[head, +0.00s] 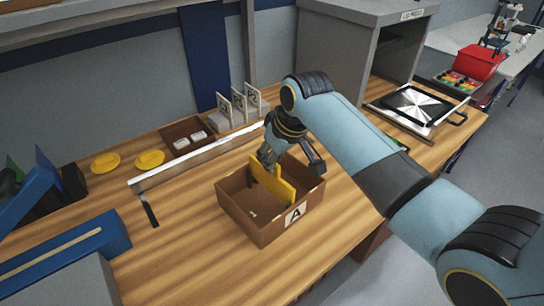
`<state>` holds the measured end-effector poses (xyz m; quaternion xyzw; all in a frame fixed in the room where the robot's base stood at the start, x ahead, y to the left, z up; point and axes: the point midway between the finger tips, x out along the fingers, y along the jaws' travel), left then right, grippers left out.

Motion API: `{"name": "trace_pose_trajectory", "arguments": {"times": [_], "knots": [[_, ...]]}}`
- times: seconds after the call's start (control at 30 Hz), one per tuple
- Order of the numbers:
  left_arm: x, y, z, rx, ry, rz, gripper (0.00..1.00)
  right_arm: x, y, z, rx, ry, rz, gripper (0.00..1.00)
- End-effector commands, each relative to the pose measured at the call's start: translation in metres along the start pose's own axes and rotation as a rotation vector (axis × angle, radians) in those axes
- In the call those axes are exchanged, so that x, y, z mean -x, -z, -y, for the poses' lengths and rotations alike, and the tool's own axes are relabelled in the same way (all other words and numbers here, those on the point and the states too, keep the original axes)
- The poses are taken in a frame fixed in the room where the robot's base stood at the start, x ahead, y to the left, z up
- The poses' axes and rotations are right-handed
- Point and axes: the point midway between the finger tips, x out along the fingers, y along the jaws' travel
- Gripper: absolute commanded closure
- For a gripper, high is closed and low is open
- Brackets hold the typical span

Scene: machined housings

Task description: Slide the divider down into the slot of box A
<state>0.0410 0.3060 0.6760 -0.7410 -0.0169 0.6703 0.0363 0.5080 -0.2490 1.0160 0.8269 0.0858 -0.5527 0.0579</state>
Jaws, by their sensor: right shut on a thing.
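Box A (256,228) is an open brown box with an "A" label on its front wall, standing on the wooden table. The yellow divider (275,188) is upright and partly inside the box, its top edge above the walls. My right gripper (271,160) comes down from above at the back of the box and is shut on the divider's upper part. The gripper hides part of the divider's top. The slot and the divider's lower edge are hard to make out. My left gripper is not in view.
A metal rail (200,163) lies behind the box. Yellow oval pieces (150,159), a small brown tray (176,133) and labelled white holders (238,108) are at the back. A grey cabinet (340,48) stands back right. The table in front of the box is clear.

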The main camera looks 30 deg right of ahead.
Motion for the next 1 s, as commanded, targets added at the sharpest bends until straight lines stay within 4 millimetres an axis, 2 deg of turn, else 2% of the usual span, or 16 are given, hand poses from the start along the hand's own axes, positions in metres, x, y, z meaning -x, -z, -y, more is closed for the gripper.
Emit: {"name": "trace_pose_trajectory", "arguments": {"times": [1.0], "knots": [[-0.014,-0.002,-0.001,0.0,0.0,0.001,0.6,-0.024,-0.01,0.0,0.0,0.0,0.0,1.0]]}}
